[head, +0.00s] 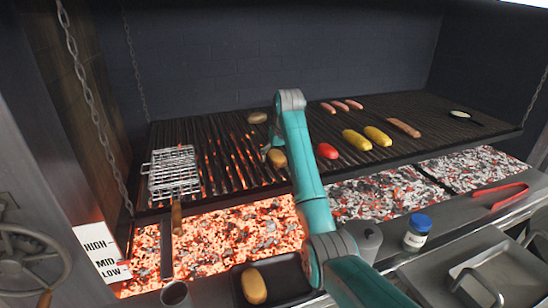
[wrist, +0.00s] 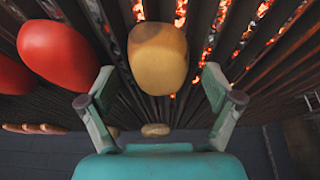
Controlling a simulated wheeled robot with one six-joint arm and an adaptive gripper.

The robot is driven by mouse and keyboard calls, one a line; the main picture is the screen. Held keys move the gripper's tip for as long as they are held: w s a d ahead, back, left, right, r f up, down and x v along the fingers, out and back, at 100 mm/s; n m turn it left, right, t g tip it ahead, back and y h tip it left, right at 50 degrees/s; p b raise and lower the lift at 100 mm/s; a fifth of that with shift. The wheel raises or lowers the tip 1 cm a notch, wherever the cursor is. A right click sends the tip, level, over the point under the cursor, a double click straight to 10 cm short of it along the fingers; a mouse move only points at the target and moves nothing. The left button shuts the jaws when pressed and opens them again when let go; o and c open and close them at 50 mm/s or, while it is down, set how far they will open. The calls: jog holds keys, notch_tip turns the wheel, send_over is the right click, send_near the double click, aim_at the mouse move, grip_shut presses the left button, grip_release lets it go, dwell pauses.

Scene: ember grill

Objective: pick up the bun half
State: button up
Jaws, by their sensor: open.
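A tan bun half (head: 277,158) lies on the grill grate, left of the red item. In the wrist view the bun half (wrist: 158,57) sits beyond and between my open fingertips, not held. My gripper (wrist: 158,88) is open and empty; in the head view it is mostly hidden behind my arm, with a finger showing beside the bun half. A second bun half (head: 257,117) lies farther back on the grate and shows small in the wrist view (wrist: 155,130). A third similar bun half (head: 254,286) lies in a dark tray at the front.
A red item (head: 328,150), yellow cobs (head: 357,139) and several sausages (head: 403,127) lie right of the bun half. A wire basket (head: 173,172) is at left. Embers glow below. A blue-lidded jar (head: 417,236) and red tongs (head: 502,195) are on the front ledge.

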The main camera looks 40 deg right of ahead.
jog(key=c, duration=1.1)
jog(key=shift+r, duration=0.1)
